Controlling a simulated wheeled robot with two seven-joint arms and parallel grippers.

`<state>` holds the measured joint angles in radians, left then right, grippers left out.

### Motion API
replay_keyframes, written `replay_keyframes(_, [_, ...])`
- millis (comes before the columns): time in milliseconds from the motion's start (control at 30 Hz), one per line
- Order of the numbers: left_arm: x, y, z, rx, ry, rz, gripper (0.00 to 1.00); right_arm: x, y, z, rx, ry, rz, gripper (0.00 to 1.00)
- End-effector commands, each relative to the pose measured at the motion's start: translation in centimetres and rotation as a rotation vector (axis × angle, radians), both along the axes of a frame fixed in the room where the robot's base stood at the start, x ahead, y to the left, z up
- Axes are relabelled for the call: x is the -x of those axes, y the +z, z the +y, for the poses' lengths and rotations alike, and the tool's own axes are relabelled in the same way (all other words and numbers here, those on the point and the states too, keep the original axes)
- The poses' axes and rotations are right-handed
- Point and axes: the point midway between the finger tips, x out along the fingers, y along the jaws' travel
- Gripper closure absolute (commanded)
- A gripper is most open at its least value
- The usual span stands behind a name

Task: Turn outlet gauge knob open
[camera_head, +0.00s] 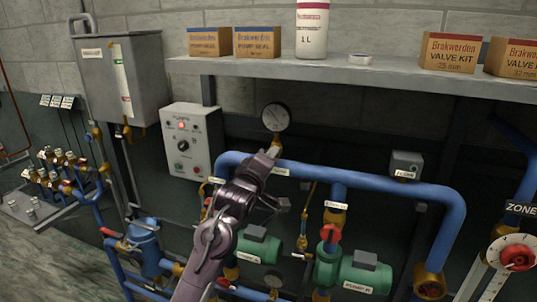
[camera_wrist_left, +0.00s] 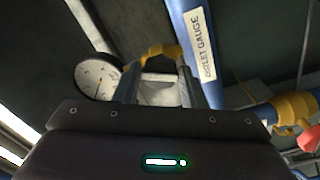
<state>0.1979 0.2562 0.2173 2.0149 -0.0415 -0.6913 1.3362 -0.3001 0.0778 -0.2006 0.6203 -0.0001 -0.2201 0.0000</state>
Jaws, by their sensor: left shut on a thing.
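The round white outlet gauge (camera_head: 275,117) stands on a short brass fitting above the blue pipe; its dial also shows in the left wrist view (camera_wrist_left: 97,77). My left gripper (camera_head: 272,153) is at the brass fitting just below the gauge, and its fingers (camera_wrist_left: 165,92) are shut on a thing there. The outlet gauge knob is mostly hidden by the fingers, so its turn angle cannot be told. The brass fitting (camera_wrist_left: 163,52) shows just past the fingertips. The label "OUTLET GAUGE" (camera_wrist_left: 202,45) is on the blue pipe. My right gripper is not in view.
A shelf (camera_head: 370,75) with boxes and a white bottle (camera_head: 312,28) runs above the gauge. A grey control box (camera_head: 191,140) is left of it. The blue pipe (camera_head: 360,180) runs right. Green pumps (camera_head: 365,272) and a red handle (camera_head: 329,233) are below.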

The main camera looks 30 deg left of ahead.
Motion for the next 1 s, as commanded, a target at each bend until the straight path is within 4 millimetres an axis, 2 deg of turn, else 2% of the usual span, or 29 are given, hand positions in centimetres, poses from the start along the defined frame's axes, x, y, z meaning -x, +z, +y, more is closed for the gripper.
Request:
replay_keyframes(67, [0.0, 0.3, 0.0, 0.044, 0.001, -0.011, 0.9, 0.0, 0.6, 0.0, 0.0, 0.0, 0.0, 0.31])
replay_keyframes(533, [0.0, 0.2, 0.0, 0.099, 0.0, -0.026, 0.9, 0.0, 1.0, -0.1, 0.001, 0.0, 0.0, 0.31])
replay_keyframes(867, [0.0, 0.4, 0.0, 0.386, 0.002, -0.093, 0.9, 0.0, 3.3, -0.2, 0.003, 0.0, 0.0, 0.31])
replay_keyframes(900, [0.0, 0.1, 0.0, 0.392, 0.001, -0.096, 0.6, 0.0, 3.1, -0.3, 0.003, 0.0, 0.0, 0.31])
replay_keyframes(1000, [0.0, 0.1, 0.0, 0.384, 0.001, -0.095, 0.47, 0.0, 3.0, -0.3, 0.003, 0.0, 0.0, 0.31])
